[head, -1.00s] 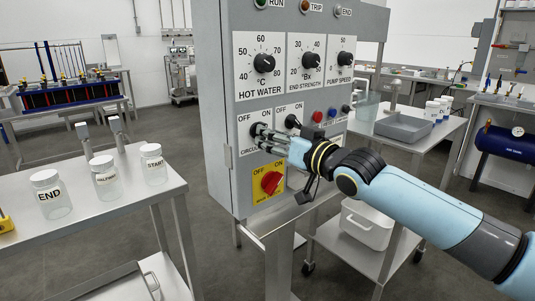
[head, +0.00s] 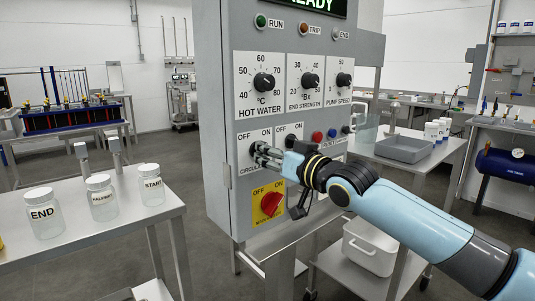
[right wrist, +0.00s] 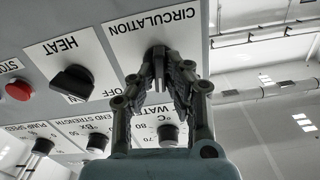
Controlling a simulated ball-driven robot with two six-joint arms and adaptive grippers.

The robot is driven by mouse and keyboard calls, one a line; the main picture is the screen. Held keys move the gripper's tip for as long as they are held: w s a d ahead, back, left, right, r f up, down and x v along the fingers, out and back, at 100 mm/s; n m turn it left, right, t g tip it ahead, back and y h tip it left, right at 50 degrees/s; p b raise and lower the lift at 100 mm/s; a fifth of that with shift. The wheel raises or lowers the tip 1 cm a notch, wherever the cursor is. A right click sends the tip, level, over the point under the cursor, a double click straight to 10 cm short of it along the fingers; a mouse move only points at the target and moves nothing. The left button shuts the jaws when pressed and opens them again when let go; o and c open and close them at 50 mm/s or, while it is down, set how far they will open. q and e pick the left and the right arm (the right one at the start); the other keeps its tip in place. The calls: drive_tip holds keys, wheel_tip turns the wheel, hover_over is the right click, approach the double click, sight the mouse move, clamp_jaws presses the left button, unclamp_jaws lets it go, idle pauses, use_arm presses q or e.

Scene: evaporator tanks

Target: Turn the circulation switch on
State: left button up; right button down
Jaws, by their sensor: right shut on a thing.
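The circulation switch is a dark knob under the OFF/ON plate at the lower left of the grey control panel (head: 219,110). In the head view, my right gripper (head: 258,153) covers most of it. In the right wrist view, the upside-down CIRCULATION plate (right wrist: 155,22) is in front of my right gripper (right wrist: 159,66), whose fingers are closed around the knob. The knob is mostly hidden, so its setting cannot be read. My left gripper is not in view.
The heat switch (right wrist: 72,78) is beside the circulation plate. A red main switch (head: 271,203) on a yellow plate is just below my right gripper. Dials (head: 264,82) are above it. A table with labelled jars (head: 103,198) stands to the left.

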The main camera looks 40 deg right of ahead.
drive_tip(key=shift+m+p, duration=2.35)
drive_tip(key=shift+m, duration=1.05)
drive_tip(key=c, duration=1.4)
unclamp_jaws()
drive_tip(key=shift+o, duration=0.2)
